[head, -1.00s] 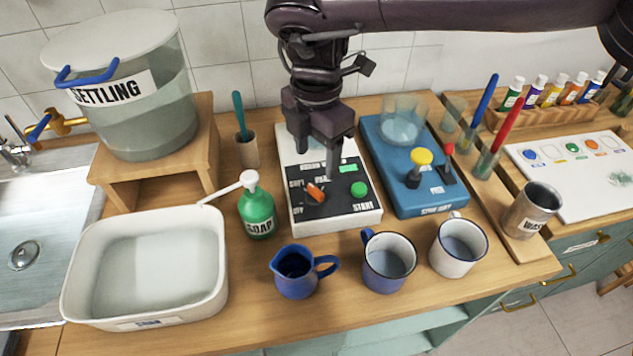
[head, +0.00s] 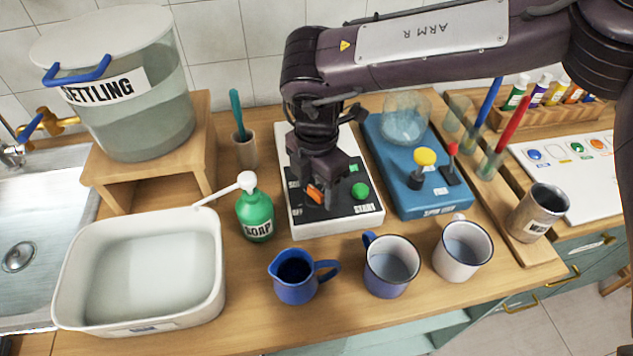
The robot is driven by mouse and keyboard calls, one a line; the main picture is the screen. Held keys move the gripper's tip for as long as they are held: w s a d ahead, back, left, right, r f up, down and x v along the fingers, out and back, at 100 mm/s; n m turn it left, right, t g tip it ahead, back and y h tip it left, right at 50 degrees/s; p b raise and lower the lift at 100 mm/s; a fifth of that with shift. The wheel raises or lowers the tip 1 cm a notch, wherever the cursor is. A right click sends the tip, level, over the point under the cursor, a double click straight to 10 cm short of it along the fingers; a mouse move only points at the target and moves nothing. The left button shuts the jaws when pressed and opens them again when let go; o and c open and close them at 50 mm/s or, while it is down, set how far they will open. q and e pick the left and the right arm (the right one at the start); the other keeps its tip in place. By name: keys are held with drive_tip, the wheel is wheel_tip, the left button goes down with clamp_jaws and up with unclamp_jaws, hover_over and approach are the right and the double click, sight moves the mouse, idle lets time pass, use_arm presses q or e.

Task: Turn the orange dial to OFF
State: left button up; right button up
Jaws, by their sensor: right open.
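The orange dial (head: 315,194) is on the dark panel of a white control box (head: 337,226) at the middle of the counter. My right gripper (head: 318,196) is low over the panel, pointing down, with its open fingers around or right beside the dial; I cannot tell whether they touch it. The fingers and wrist hide part of the dial and most of the panel lettering, and I cannot read which mark the dial points to. A green START button (head: 360,191) is to the right of the gripper. My left gripper is not in view.
A green soap bottle (head: 255,214) stands close left of the box. A blue machine (head: 436,205) with a yellow knob stands close right. A blue jug (head: 295,280) and two mugs (head: 390,268) stand in front. A white basin (head: 140,322) is at the left.

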drive_tip(key=c, duration=1)
drive_tip(key=shift+n, duration=0.4)
drive_tip(key=shift+n+p, duration=0.4)
drive_tip(key=shift+n, duration=0.6)
drive_tip(key=n, duration=0.3)
drive_tip(key=shift+a+n+p, duration=0.1)
drive_tip(key=shift+n+p, duration=0.2)
drive_tip(key=shift+p, duration=0.05)
drive_tip(key=n, duration=0.3)
drive_tip(key=shift+w+n, duration=0.1)
drive_tip(key=shift+n, duration=0.2)
drive_tip(key=shift+n+p, duration=0.4)
drive_tip(key=shift+n, duration=1.5)
